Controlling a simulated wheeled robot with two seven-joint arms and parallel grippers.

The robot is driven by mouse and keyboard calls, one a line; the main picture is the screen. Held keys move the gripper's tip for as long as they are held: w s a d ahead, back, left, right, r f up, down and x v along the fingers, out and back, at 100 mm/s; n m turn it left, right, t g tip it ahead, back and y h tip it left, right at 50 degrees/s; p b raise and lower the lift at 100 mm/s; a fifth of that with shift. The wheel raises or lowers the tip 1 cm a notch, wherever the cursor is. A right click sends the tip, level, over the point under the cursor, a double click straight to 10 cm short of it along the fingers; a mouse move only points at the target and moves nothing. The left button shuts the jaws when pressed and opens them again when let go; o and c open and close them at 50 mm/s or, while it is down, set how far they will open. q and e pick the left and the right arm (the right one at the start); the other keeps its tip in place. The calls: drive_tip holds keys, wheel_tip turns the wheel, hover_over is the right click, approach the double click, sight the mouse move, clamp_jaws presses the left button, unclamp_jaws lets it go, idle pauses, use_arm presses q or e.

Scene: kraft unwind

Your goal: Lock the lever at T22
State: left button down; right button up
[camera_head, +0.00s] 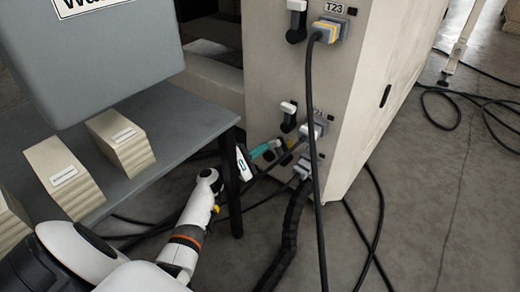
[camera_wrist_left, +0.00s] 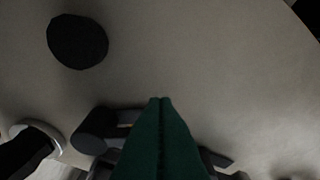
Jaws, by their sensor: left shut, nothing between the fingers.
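The lower connector (camera_head: 313,131), grey with a cable plugged in, sits on the cabinet's front face below the T23 connector. Its lever (camera_head: 288,121), black with a white tip, stands to its upper left with the tip up. I cannot read a T22 label there. My left gripper (camera_head: 275,146) has green fingers, shut and empty, just below this lever and left of the connector. In the left wrist view the shut fingers (camera_wrist_left: 160,103) point at the bare cabinet face, with dark connector parts partly hidden behind them. My right gripper is not in view.
The T23 connector (camera_head: 327,31) and its lever (camera_head: 297,22) are higher on the cabinet (camera_head: 385,60). Another connector (camera_head: 304,168) is below. A thick cable (camera_head: 313,190) hangs in front. A grey table (camera_head: 165,115) with kraft-coloured blocks (camera_head: 122,140) stands left, beside my arm.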

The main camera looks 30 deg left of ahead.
use_arm(q)
drive_tip(key=r+m, duration=0.1)
drive_tip(key=d+r+m+g, duration=0.1)
drive_tip(key=m, duration=0.1)
drive_tip(key=shift+d+m, duration=0.2)
drive_tip(key=shift+m, duration=0.1)
drive_tip(key=shift+s, duration=0.1)
